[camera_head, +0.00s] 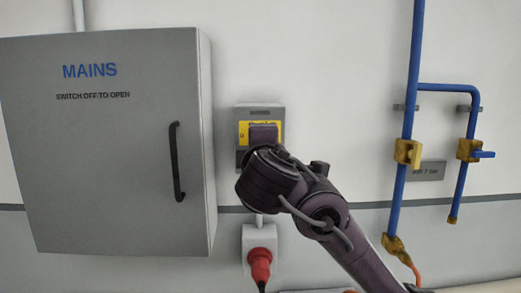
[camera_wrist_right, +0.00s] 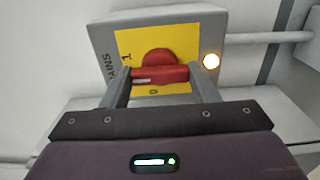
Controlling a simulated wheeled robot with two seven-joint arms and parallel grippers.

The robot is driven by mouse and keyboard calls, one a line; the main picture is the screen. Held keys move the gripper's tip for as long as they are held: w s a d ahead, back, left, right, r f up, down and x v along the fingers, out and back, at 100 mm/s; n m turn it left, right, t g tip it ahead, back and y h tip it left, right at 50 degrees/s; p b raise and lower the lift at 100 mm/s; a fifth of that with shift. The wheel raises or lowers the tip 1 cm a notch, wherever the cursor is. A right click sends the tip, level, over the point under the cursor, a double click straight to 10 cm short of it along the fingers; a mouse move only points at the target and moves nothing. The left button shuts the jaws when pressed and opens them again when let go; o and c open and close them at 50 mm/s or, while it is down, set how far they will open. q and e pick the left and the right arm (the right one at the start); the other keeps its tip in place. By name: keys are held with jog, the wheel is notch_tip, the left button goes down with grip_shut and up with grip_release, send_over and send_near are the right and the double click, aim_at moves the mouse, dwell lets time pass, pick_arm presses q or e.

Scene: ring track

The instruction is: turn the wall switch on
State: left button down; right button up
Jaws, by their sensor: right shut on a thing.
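The wall switch is a grey box (camera_head: 241,112) with a yellow plate, to the right of the mains cabinet in the head view. My right gripper (camera_head: 262,135) is in front of it and hides the handle there. In the right wrist view, the switch's red handle (camera_wrist_right: 160,75) sits on the yellow plate (camera_wrist_right: 180,40), its pale line at the end towards the MAINS lettering. My right gripper (camera_wrist_right: 162,85) is shut on the handle, one finger at each end. The marks 1 and 0 show on the plate. A round lamp (camera_wrist_right: 211,61) beside it glows bright. My left gripper is not in view.
A grey MAINS cabinet (camera_head: 100,150) with a black handle (camera_head: 177,162) stands closed at left. Below the switch is a socket with a red plug (camera_head: 260,264). Blue pipes (camera_head: 407,110) with yellow valves run down the wall at right.

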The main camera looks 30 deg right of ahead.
jog(key=shift+f, duration=0.1)
dwell(0.3)
jog(key=o, duration=1)
jog(key=shift+s, duration=0.1)
jog(key=b+v, duration=0.1)
jog(key=v, duration=0.6)
jog(key=shift+s+a, duration=0.2)
jog(key=shift+s, duration=0.15)
